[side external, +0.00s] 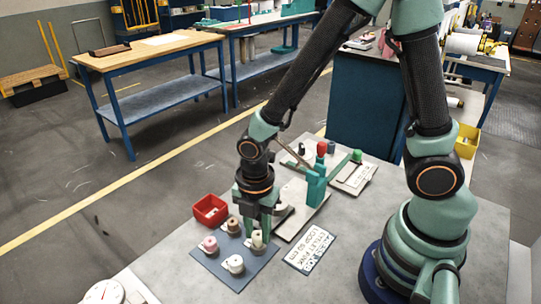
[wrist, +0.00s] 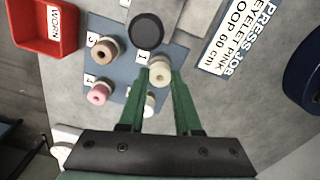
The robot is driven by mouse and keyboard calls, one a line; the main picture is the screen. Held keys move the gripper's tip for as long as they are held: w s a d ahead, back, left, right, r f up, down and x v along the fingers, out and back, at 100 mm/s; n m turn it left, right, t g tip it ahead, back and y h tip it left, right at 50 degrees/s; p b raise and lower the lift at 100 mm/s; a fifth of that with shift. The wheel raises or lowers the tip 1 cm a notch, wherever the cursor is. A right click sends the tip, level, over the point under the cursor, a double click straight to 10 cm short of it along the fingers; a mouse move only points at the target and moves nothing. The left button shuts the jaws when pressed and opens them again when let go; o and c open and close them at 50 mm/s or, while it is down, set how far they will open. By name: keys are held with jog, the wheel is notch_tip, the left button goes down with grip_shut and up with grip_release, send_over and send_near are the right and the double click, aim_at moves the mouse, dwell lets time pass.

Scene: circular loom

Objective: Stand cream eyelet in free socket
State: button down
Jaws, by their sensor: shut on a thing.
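A cream eyelet (wrist: 160,72) sits between my fingertips at the end of the green fingers in the wrist view. It also shows under my gripper (side external: 257,228) in the side view (side external: 257,240). My gripper (wrist: 162,78) is shut on it, pointing down over the blue board (side external: 236,281). The eyelet is by the tag marked 1; I cannot tell whether it touches the board. A white eyelet (wrist: 149,104), a pink one (wrist: 98,93) and a brown one (wrist: 104,50) stand on the board. No empty socket can be made out clearly.
A red bin (side external: 210,210) marked WORN stands beside the board. A job card (side external: 309,249) lies to the right. A teal press (side external: 316,184) with a red knob stands behind. A dark round thing (wrist: 147,30) is close to the cream eyelet.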

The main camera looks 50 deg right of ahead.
aim_at(258, 235)
jog(key=shift+f, duration=0.25)
jog(key=shift+f, duration=0.15)
jog(key=c, duration=0.5)
grip_release()
notch_tip(258, 235, up, 12)
jog(key=shift+r, duration=0.1)
